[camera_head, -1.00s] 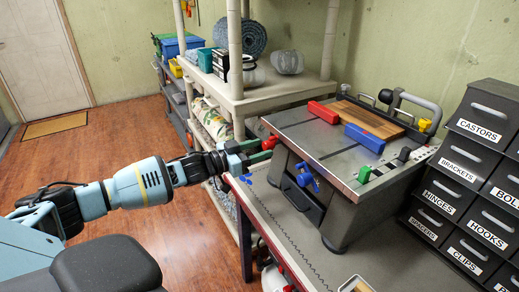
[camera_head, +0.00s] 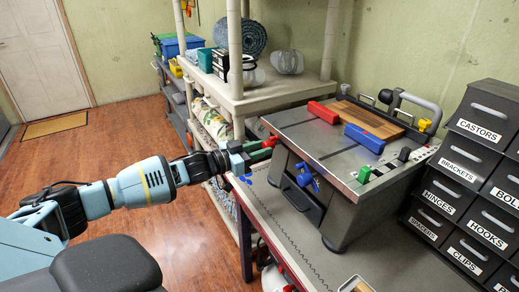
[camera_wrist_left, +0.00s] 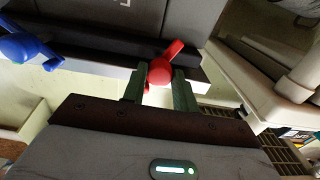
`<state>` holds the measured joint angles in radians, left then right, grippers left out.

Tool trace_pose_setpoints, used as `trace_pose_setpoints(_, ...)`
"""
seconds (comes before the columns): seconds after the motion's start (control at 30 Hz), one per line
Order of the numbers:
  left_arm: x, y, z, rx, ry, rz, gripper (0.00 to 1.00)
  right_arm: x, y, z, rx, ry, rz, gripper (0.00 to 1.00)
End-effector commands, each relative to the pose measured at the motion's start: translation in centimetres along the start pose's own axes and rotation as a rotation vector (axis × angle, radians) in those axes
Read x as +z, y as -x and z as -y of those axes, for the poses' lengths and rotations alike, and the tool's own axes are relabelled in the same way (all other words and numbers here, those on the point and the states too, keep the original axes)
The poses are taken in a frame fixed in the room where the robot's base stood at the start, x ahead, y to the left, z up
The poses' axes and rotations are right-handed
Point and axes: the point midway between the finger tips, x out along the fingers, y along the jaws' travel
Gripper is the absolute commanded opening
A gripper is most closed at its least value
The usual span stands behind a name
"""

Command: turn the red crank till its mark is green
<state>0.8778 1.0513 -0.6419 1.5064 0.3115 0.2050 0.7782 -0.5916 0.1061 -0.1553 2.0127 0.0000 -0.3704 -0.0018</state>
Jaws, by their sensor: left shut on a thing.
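The red crank (camera_head: 271,141) is on the left side of a grey bench machine (camera_head: 340,200). In the left wrist view the crank (camera_wrist_left: 160,71) shows a round red knob and a short red arm between the green fingers. My left gripper (camera_head: 261,154) reaches it from the left and is shut on it; in the wrist view its fingertips (camera_wrist_left: 159,82) stand on both sides of the knob. I cannot make out the crank's mark in either view. My right gripper is not in view.
A blue star-shaped knob (camera_head: 307,177) is on the machine's front, right of my gripper; it also shows in the wrist view (camera_wrist_left: 22,47). Red and blue blocks lie on the machine top. A cream shelf (camera_head: 262,98) stands close behind my gripper. Labelled drawers (camera_head: 465,170) stand at right.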

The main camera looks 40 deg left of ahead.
Motion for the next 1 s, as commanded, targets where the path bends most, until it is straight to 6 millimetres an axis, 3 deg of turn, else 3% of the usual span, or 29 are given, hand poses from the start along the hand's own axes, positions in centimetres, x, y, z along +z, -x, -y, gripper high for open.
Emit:
trace_pose_setpoints(0.37, -0.1, 0.0, 0.0, 0.000, -0.188, -0.001, 0.06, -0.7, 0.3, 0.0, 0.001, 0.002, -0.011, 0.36)
trace_pose_setpoints(1.0, 0.0, 0.0, 0.1, 0.000, -0.791, 0.000, 0.06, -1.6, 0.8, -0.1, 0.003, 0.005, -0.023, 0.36)
